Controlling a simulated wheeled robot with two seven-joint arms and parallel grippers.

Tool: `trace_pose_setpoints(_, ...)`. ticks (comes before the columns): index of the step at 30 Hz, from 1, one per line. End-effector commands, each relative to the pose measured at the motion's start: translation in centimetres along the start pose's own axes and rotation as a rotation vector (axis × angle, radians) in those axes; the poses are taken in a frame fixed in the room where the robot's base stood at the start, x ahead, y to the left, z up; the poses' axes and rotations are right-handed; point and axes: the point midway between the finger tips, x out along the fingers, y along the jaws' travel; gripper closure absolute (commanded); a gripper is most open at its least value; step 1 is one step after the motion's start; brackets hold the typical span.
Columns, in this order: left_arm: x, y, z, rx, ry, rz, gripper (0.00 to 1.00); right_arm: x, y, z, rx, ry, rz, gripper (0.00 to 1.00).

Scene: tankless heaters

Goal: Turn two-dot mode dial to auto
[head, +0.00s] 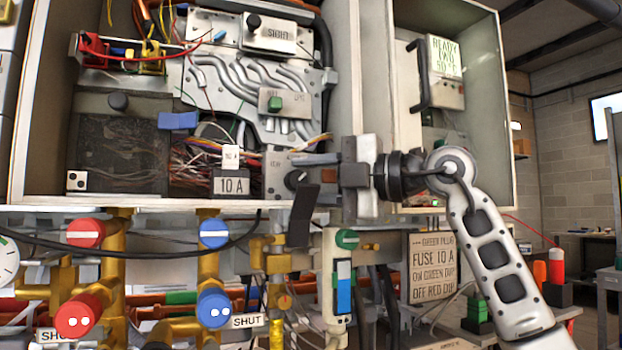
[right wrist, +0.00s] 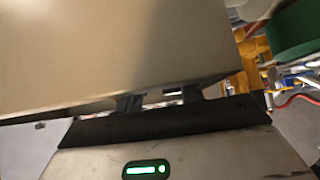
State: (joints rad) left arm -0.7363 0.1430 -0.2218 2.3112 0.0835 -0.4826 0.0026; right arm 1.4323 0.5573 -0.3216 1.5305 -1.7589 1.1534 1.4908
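The mode dial (head: 295,180) is a dark round knob on a grey plate, low in the left cabinet near its right side. Small print on the plate is unreadable. Contact cannot be made out. In the right wrist view the fingers (right wrist: 160,99) look spaced apart, and their tips are hidden by a beige panel. My left gripper is out of view.
A "10 A" fuse block (head: 231,182) and loose wires are left of the dial. Red (head: 86,232) and blue valve knobs (head: 214,233) sit on brass pipes below. The right cabinet (head: 480,130) is behind my arm. A beige panel (right wrist: 110,50) fills much of the wrist view.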

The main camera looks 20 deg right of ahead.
Motion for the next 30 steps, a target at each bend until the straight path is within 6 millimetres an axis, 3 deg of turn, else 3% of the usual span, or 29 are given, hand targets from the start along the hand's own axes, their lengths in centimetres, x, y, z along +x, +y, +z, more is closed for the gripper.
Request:
trace_pose_setpoints(5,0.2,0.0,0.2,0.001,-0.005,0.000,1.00,0.0,0.0,0.0,0.000,0.000,0.000,0.62)
trace_pose_setpoints(8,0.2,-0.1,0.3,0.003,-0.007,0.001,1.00,0.0,0.0,0.0,0.000,0.000,0.000,0.90)
trace_pose_setpoints(9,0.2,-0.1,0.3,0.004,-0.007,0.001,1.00,0.0,0.0,0.0,0.000,0.000,0.000,0.94)
trace_pose_setpoints(17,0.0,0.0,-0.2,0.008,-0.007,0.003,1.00,-0.1,0.2,0.0,-0.011,0.000,-0.013,0.94)
trace_pose_setpoints(30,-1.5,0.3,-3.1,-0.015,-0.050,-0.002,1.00,-0.1,1.4,0.0,-0.196,-0.001,-0.200,0.94)
